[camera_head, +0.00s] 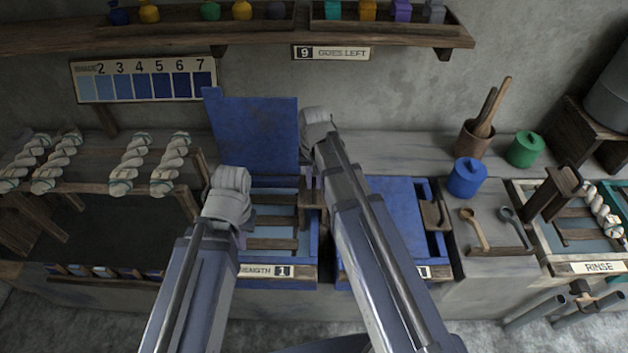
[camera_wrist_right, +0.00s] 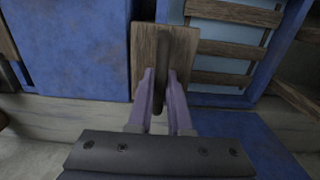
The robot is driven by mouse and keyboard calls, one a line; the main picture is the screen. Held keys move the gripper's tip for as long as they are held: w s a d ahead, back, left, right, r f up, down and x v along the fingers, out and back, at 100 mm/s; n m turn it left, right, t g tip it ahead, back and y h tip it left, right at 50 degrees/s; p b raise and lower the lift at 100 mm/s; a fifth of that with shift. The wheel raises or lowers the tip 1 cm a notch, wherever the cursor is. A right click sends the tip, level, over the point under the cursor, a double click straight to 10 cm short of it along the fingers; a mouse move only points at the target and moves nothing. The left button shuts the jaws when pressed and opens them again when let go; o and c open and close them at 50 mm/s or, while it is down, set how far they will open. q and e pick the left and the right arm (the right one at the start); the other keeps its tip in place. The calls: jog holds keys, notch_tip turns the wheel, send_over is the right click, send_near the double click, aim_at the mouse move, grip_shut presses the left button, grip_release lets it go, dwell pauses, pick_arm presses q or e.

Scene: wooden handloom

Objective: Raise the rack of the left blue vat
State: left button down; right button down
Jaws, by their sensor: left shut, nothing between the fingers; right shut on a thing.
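The left blue vat (camera_head: 309,273) stands in the middle of the bench with its blue lid (camera_head: 255,135) tipped up against the wall. Its wooden slatted rack (camera_head: 272,244) lies over pale blue liquid, inside the rim; I cannot tell its exact height. The rack's wooden handle plate (camera_head: 311,192) is at the vat's right side. In the right wrist view my right gripper (camera_wrist_right: 161,80) is shut on the upright bar of this handle (camera_wrist_right: 144,45). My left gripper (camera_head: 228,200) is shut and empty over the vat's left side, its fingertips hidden.
The right blue vat, its lid (camera_head: 400,212) down, adjoins on the right. Yarn skeins (camera_head: 128,163) hang on a wooden frame at left. A blue jar (camera_head: 467,178), a spoon tray (camera_head: 497,252) and the rinse vat (camera_head: 540,236) stand to the right. A shelf (camera_head: 150,38) runs above.

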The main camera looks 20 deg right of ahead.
notch_tip(320, 180, up, 6)
jog(key=p, duration=0.5)
jog(key=shift+r+p, duration=0.25)
jog(key=shift+p, duration=0.1)
jog(key=shift+f, duration=0.15)
grip_release()
notch_tip(320, 180, up, 7)
jog(key=p, duration=0.6)
jog(key=shift+p, duration=0.4)
jog(key=shift+a, duration=0.1)
